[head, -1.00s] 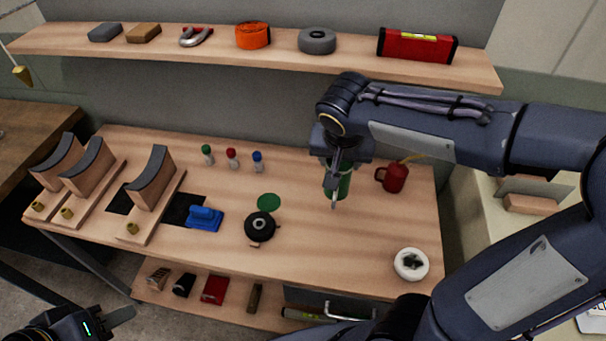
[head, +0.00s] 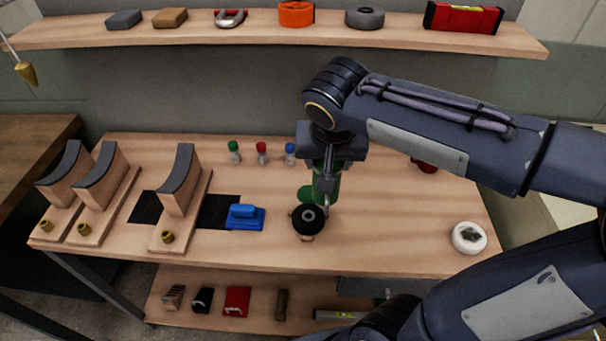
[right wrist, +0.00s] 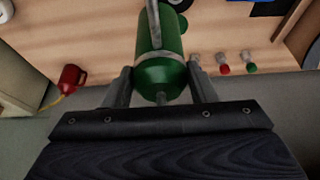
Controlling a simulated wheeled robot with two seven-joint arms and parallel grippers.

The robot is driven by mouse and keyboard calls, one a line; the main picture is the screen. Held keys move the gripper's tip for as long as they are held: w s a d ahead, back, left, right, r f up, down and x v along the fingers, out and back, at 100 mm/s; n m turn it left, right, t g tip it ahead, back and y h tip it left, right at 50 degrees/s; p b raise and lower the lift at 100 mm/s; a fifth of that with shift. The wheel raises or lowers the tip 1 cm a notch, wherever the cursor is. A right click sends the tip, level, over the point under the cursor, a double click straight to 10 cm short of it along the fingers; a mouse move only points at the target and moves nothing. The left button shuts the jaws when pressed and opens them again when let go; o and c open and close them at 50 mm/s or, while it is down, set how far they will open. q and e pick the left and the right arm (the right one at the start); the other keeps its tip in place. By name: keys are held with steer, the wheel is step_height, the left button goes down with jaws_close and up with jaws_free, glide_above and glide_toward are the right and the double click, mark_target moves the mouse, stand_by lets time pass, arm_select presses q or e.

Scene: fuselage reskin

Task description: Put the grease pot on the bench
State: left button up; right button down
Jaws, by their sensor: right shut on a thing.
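The grease pot appears to be the green cylinder (head: 327,182) with a metal band, held over the bench (head: 390,235). My right gripper (head: 322,172) is shut on it. The right wrist view shows the green cylinder (right wrist: 162,72) between the two fingers (right wrist: 160,88), with a grey bar along it. In the head view it is beside a flat green disc (head: 305,194) on the bench, partly in front of it. I cannot tell whether its lower end touches the bench. My left gripper is out of view.
A black round pot-like object (head: 308,222) stands close in front of the green cylinder. A blue block (head: 245,217), small capped bottles (head: 262,153), wooden saddles (head: 180,190) and a white roll (head: 468,237) are on the bench. A red can (right wrist: 72,77) stands behind my arm.

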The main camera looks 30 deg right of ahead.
steer(key=w+d+f, duration=0.2)
steer(key=w+f, duration=0.8)
steer(key=f, duration=0.1)
steer(key=shift+f, duration=0.1)
steer(key=shift+f+b, duration=0.15)
steer(key=shift+b, duration=0.15)
steer(key=c, duration=0.6)
jaws_free()
